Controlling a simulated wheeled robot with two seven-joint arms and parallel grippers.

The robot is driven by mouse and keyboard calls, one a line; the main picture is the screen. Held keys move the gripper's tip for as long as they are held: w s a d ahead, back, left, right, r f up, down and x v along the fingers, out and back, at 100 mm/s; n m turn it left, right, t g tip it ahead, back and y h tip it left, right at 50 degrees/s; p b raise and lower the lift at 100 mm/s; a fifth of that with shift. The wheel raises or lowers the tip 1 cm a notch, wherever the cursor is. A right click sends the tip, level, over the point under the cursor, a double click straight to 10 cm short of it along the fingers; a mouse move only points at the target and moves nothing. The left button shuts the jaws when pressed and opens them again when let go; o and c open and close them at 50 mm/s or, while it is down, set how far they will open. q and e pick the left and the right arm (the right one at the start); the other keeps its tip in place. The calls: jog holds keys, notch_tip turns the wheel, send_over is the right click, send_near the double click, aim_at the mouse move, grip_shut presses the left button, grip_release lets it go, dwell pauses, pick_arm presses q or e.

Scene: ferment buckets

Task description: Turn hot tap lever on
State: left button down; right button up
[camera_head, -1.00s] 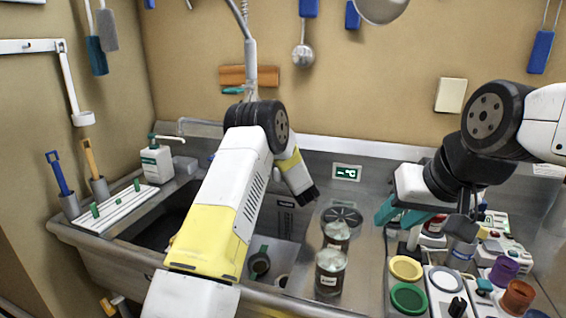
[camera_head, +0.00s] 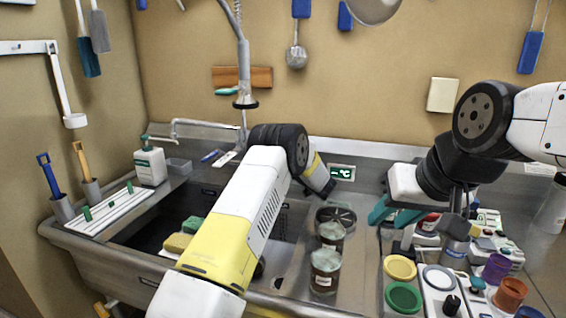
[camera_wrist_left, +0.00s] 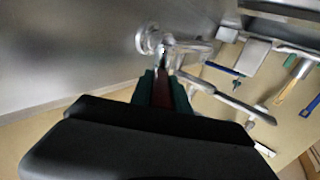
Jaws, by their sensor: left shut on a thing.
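In the left wrist view, my left gripper (camera_wrist_left: 164,88) is shut on a dark red piece, which looks like the hot tap lever (camera_wrist_left: 162,94). A round chrome tap fitting (camera_wrist_left: 150,40) sits just beyond the fingertips. In the head view, my left arm crosses the sink and its fingers are hidden, so the lever does not show there. The tap spout (camera_head: 190,122) and upright hose (camera_head: 243,70) stand at the back of the sink. My right gripper (camera_head: 394,217) has teal fingers, apart and empty, above the counter on the right.
A soap bottle (camera_head: 151,166) stands at the sink's left rear. Two jars, the nearer one (camera_head: 325,272) by the sink's right edge, stand close to my left arm. Coloured lids (camera_head: 404,297) and cups crowd the right counter. Sponges (camera_head: 178,242) lie in the basin.

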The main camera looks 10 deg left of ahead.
pick_arm(q)
jog(key=c, duration=1.2)
grip_release()
jog(key=shift+c, duration=0.2)
jog(key=v, duration=0.8)
jog(key=shift+w, duration=0.1)
